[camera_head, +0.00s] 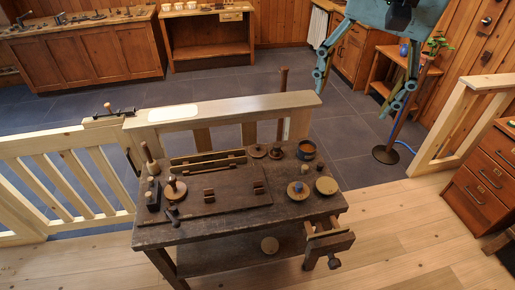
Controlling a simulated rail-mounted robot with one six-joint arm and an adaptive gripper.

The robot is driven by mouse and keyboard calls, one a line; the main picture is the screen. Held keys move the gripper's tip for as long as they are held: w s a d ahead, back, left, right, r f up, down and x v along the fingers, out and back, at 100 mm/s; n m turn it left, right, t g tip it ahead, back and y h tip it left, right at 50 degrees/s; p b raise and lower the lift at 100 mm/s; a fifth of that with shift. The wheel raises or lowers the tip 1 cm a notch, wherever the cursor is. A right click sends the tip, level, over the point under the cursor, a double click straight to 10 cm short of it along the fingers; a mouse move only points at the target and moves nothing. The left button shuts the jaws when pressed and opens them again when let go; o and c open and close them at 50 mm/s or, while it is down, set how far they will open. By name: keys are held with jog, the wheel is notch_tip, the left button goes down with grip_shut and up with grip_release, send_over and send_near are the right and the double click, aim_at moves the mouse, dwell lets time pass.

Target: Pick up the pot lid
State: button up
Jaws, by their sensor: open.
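My gripper (357,101) hangs at the top right with its two teal fingers spread wide apart. It is open and empty, above and behind the dark wooden workbench (215,228). Several round pieces lie on the bench, and I cannot tell for certain which is the pot lid. One is a tan disc with a blue knob (298,189) at the right front. A plain tan disc (327,185) lies to its right. A dark disc with a small knob (257,151) lies toward the back. A round pot with an orange-brown rim (306,149) stands at the back right.
A spindle on a round base (176,189) and a dark block (152,196) stand at the bench's left. A drawer (328,240) juts out at the front right. A pale wooden railing (225,109) runs behind the bench. A pole stand (386,154) is at the right.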

jog(key=w+a+f+m, duration=0.2)
jog(key=w, duration=0.5)
jog(key=w+a+f+m, duration=0.1)
jog(key=w+a+f, duration=0.1)
jog(key=w, duration=0.4)
jog(key=m+g+p, duration=0.1)
jog(key=m+g, duration=0.2)
jog(key=m, duration=0.8)
send_over(257, 146)
notch_tip(257, 146, down, 38)
jog(key=shift+w+r, duration=0.1)
jog(key=shift+r, duration=0.1)
jog(key=shift+f, duration=4.35)
